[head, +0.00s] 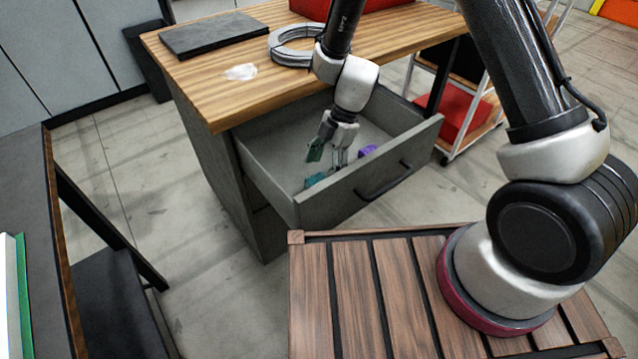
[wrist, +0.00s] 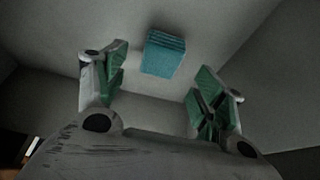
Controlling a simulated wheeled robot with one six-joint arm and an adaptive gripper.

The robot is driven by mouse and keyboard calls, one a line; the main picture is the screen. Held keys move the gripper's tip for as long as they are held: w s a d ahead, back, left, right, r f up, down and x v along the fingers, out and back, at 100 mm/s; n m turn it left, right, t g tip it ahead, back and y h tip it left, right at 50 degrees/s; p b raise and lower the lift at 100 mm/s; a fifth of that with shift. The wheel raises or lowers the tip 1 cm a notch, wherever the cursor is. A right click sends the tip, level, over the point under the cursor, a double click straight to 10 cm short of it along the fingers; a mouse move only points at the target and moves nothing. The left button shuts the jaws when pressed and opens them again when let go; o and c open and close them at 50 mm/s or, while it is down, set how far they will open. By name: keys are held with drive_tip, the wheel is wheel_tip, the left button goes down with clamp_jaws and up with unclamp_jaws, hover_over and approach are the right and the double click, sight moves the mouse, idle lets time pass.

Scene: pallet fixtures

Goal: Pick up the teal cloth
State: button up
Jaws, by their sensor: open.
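The teal cloth (wrist: 163,53) is a small folded stack lying on the drawer floor in the wrist view. It sits between and beyond my gripper's fingertips and is not touched by them there. In the head view only a bit of the teal cloth (head: 314,180) shows, low in the open drawer near its front wall. My gripper (head: 328,152) reaches down into the drawer above the cloth. In the wrist view my gripper (wrist: 160,88) has its green-padded fingers wide apart with nothing between them.
The grey drawer (head: 372,176) is pulled out from under a wooden-topped desk (head: 205,95). A purple item (head: 368,151) lies in the drawer right of my gripper.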

sight(318, 179)
drive_tip(key=x, duration=0.4)
drive_tip(key=shift+f, duration=0.1)
drive_tip(key=c, duration=1.1)
drive_tip(key=shift+o, duration=0.2)
wheel_tip(318, 179, up, 10)
